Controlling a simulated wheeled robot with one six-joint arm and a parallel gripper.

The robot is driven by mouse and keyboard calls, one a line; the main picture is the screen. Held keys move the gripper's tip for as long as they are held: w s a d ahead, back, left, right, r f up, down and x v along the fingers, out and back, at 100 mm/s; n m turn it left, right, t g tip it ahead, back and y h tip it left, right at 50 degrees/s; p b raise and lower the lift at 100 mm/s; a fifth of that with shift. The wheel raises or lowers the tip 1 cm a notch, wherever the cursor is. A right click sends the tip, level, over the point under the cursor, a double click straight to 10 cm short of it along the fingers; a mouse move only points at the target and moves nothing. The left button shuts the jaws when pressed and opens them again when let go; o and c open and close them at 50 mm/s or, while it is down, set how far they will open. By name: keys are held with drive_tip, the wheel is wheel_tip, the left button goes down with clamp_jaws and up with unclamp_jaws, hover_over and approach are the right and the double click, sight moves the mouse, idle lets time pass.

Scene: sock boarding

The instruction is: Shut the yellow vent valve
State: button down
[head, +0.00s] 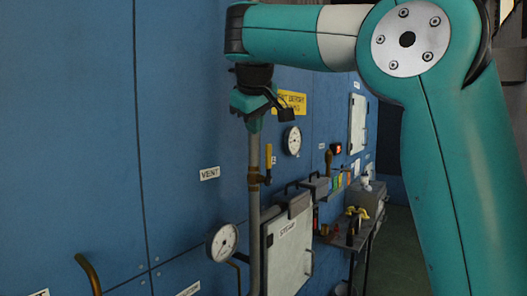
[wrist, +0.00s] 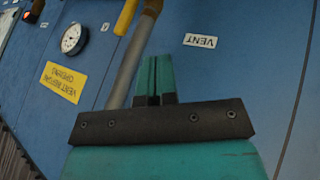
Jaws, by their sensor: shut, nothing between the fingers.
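The yellow valve handle (head: 268,157) stands upright, roughly in line with the grey vertical pipe (head: 254,225), on a brass valve body (head: 253,178). The white VENT label (head: 209,173) is on the blue panel to its left. My gripper (head: 254,126) is shut and empty, appearing above the handle in front of the upper pipe. In the wrist view my shut fingers (wrist: 155,68) are beside the pipe (wrist: 130,65), and part of the yellow handle (wrist: 126,17) shows at the top edge. I see no contact between fingers and handle.
A pressure gauge (head: 223,242) is at the lower left of the pipe, and another gauge (head: 291,140) is to the right. A yellow sign (head: 292,102) is behind my gripper. A grey cabinet door (head: 289,255) and a cluttered shelf (head: 349,238) lie to the right.

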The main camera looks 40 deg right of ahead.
approach(268, 165)
drive_tip(key=w+a+f, duration=0.2)
drive_tip(key=w+f, duration=0.1)
drive_tip(key=f, duration=0.1)
drive_tip(key=d, duration=0.1)
drive_tip(key=w+d+p, duration=0.1)
drive_tip(key=d, duration=0.1)
drive_tip(key=shift+w+f, duration=0.1)
drive_tip(key=shift+w, duration=0.05)
idle(0.3)
